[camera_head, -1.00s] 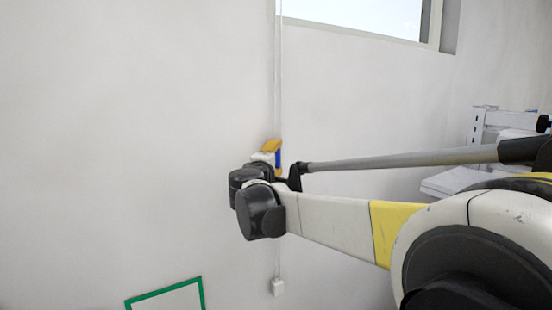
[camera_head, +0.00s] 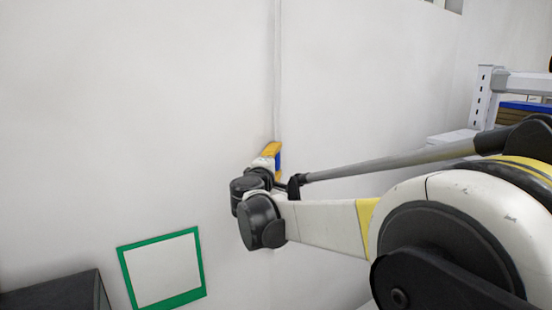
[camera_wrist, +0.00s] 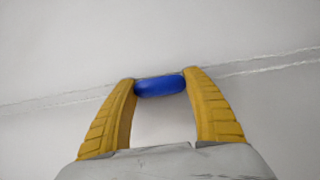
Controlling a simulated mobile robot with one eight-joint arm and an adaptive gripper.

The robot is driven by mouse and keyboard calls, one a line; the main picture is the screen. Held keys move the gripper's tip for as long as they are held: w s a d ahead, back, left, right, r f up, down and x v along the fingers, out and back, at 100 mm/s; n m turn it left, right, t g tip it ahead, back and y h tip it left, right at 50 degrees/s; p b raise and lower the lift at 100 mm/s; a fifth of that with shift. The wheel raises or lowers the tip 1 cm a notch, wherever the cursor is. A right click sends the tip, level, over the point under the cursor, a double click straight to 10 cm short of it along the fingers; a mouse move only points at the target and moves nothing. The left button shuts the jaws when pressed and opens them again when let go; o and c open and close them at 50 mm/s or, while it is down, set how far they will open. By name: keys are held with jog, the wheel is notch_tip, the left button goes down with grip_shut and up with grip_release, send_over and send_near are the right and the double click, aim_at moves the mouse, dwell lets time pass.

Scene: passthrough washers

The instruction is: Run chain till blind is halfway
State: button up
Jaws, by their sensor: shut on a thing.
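The chain (camera_head: 277,80) shows as thin pale lines running straight down the wall to my gripper. My gripper (camera_head: 273,158) has yellow fingers and is at the chain, close to the wall. In the wrist view my gripper (camera_wrist: 160,86) is shut on a blue piece (camera_wrist: 160,86), which sits between the fingertips. The chain (camera_wrist: 275,65) crosses behind it as two pale strands. The blue piece (camera_head: 278,161) also shows beside the yellow finger in the head view. The blind is out of view, so its height cannot be told. Only a window corner (camera_head: 452,5) shows at the top.
A green-framed white panel (camera_head: 163,270) is on the wall at lower left, with a dark box (camera_head: 55,293) beside it. A white rack (camera_head: 487,95) stands at the right. The wall around the chain is clear.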

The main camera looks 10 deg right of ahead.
jog(key=o, duration=1.5)
jog(key=shift+c, duration=0.2)
jog(key=shift+s, duration=0.1)
jog(key=v, duration=1.2)
